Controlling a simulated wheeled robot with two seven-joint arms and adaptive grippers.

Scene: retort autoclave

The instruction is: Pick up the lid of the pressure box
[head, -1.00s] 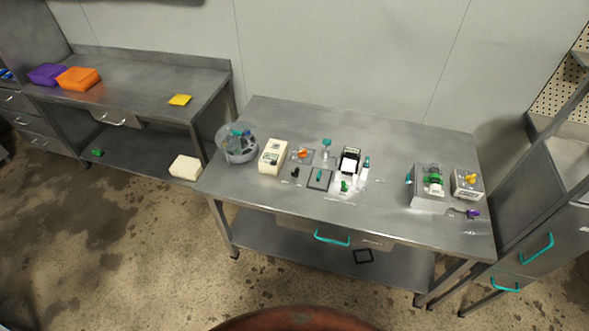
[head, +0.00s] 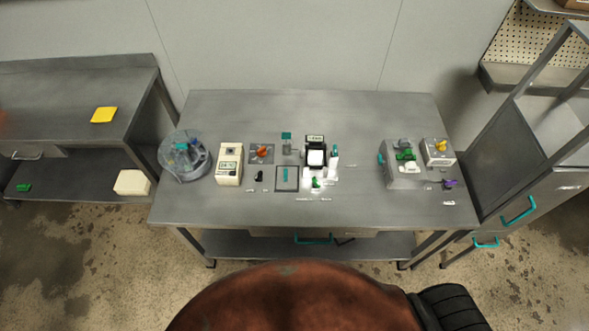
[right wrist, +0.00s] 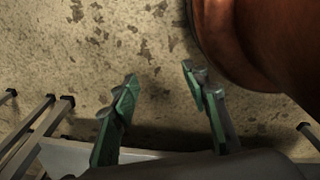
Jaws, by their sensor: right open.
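No part is clearly marked as the pressure box. A grey box (head: 403,170) with a green part (head: 405,155) on top and a teal piece on its left side stands on the right of the steel table. It may be the pressure box; whether the green part belongs to a lid is too small to tell. In the right wrist view my right gripper (right wrist: 160,82) is open and empty, its green-sided fingers apart above the stained floor. It is away from the tabletop objects. My left gripper is in neither view.
The steel table (head: 230,110) also bears a round clear container (head: 184,158), a cream device (head: 229,165), an orange knob (head: 262,151), a black-and-white device (head: 316,153) and a yellow-knobbed box (head: 438,152). Its back strip is clear. Shelving stands right, a side bench (head: 70,85) left.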

